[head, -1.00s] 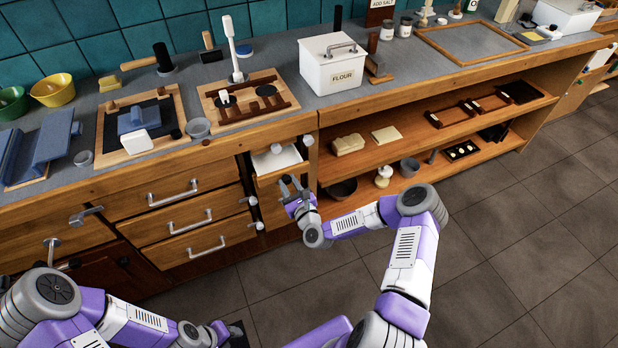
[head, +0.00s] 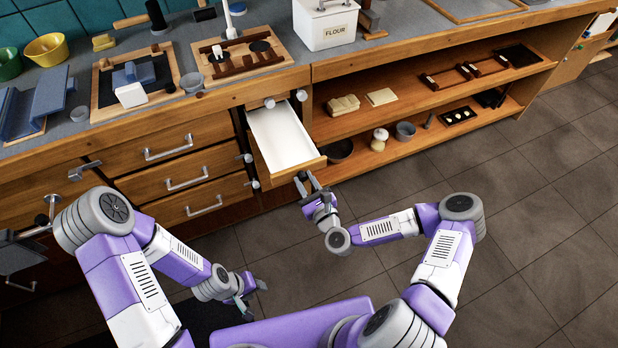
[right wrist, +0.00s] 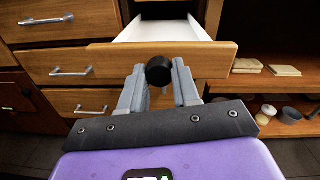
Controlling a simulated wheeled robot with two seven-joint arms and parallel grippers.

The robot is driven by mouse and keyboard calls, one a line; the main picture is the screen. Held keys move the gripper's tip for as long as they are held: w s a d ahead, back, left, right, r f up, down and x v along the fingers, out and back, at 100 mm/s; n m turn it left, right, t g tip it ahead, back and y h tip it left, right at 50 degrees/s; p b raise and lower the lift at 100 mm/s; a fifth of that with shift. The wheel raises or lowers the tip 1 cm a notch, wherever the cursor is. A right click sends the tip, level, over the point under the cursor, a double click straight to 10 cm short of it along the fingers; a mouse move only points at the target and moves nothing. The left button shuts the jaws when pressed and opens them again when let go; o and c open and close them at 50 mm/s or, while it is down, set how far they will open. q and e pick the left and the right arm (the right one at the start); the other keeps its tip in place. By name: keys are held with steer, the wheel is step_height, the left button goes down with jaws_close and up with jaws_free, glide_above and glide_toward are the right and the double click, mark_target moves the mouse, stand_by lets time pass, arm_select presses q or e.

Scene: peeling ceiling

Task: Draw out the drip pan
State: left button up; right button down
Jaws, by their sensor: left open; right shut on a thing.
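The drip pan (head: 283,137) is a white-lined, drawer-like pan with a wooden front, below the counter at the middle of the head view. It stands well out from the cabinet and looks empty. In the right wrist view its wooden front (right wrist: 215,58) carries a dark round knob (right wrist: 159,71). My right gripper (head: 302,182) is shut on this knob, with one finger on each side in the right wrist view (right wrist: 158,86). My left gripper (head: 251,290) is open and empty, low over the floor, away from the cabinet.
Drawers with bar handles (head: 180,147) are left of the pan. An open shelf (head: 400,105) with small goods is to the right. The counter above holds a flour box (head: 325,25) and several boards and tools. The tiled floor (head: 400,280) in front is clear.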

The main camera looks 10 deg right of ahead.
steer(key=c, duration=0.8)
jaws_free()
steer(key=v, duration=0.7)
steer(key=shift+s+p, duration=0.35)
steer(key=shift+p, duration=0.1)
